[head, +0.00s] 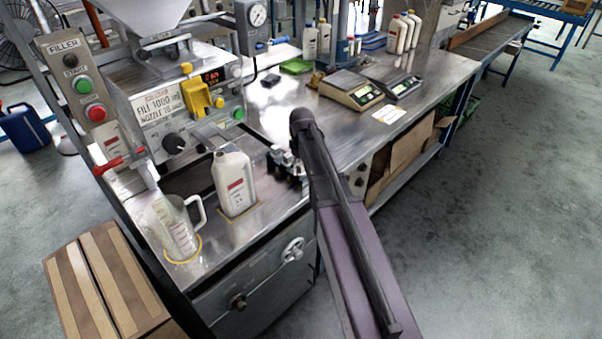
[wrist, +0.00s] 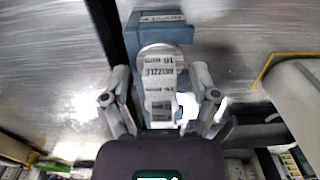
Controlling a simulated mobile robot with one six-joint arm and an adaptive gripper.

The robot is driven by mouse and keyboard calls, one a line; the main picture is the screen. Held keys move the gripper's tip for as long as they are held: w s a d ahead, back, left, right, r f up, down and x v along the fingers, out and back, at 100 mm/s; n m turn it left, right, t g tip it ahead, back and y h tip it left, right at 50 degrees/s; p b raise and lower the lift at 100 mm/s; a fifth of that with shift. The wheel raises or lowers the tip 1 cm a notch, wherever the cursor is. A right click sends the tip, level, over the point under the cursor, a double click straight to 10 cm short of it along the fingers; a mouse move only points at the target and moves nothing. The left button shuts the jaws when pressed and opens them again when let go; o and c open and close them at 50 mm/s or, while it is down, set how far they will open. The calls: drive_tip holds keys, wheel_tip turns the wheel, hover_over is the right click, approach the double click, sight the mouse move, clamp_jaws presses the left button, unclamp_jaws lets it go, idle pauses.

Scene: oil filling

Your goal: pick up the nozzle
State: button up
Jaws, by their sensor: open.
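The nozzle (wrist: 158,72) is a pale piece with a printed label reading roughly "16 NOZZLE", in the middle of the wrist view. It sits at a blue-grey block (wrist: 158,28), which also carries a label. My gripper (wrist: 160,95) is open, with one finger on each side of the nozzle; I cannot tell whether either touches it. In the head view my gripper (head: 286,163) is low over the steel bench, right of the white jug, partly behind my arm. I cannot make out the nozzle there.
The white jug (head: 233,183) stands close left of my gripper in the head view. A clear measuring pitcher (head: 172,228) stands at the bench's front left. The filler machine (head: 165,120) rises behind them. Scales (head: 350,90) stand farther back on the bench.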

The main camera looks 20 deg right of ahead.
sight(301, 164)
idle(0.4)
clamp_jaws()
drive_tip(key=shift+r, duration=0.25)
wheel_tip(301, 164, up, 10)
drive_tip(key=p, duration=1)
drive_tip(key=shift+f, duration=0.2)
idle(0.5)
